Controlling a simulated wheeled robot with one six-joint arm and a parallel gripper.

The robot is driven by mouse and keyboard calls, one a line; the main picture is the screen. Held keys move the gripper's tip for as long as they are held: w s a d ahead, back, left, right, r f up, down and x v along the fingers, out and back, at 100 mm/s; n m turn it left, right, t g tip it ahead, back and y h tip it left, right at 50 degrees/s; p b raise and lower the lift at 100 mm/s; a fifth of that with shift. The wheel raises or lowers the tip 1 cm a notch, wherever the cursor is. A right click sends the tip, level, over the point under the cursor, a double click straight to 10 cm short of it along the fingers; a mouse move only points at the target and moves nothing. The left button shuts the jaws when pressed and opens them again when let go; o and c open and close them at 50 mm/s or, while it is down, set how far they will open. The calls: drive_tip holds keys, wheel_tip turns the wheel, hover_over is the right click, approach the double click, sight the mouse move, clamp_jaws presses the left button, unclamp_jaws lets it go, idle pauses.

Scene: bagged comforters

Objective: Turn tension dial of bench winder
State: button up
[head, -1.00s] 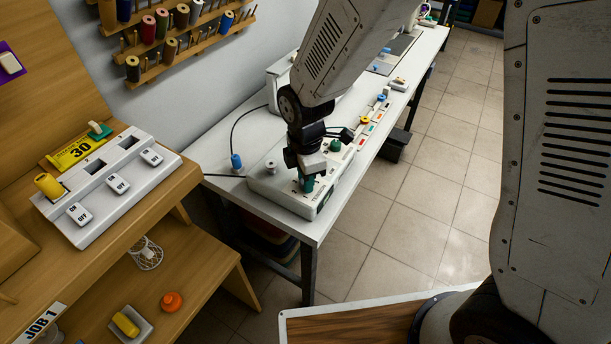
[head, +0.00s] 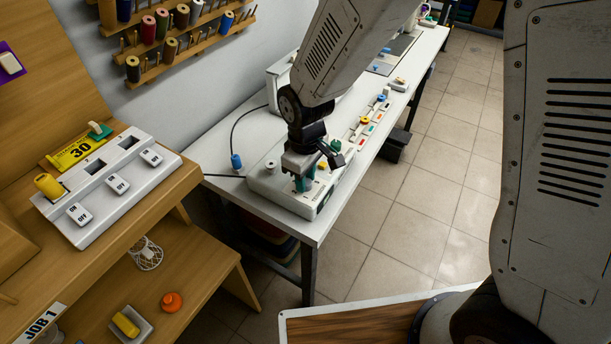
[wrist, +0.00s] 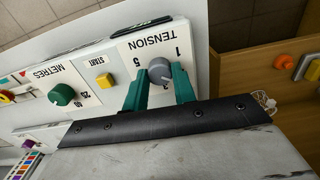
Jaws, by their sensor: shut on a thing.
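The grey tension dial (wrist: 160,69) sits on a white panel under the word TENSION in the wrist view. Scale numbers 1 and 5 show around it, and a 3 is partly visible beside it. My gripper (wrist: 158,78) has its two green fingers on opposite sides of the dial, shut on it. In the head view my gripper (head: 304,182) points down at the near end of the bench winder (head: 280,196), a long white unit on the table. There the dial is hidden by the gripper. Where its pointer stands is hard to tell.
On the winder panel are a yellow START button (wrist: 104,80) and a green METRES knob (wrist: 61,95), both clear of the fingers. A blue spool (head: 236,162) stands at the table's left edge. A wooden bench with a switch panel (head: 110,185) is at left.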

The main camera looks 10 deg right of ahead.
drive_tip(key=m, duration=0.5)
drive_tip(key=shift+m, duration=0.3)
drive_tip(key=m, duration=0.5)
idle(0.4)
drive_tip(key=o, duration=1)
drive_tip(key=shift+r, duration=0.1)
wheel_tip(320, 180, up, 8)
drive_tip(key=shift+f, duration=0.2)
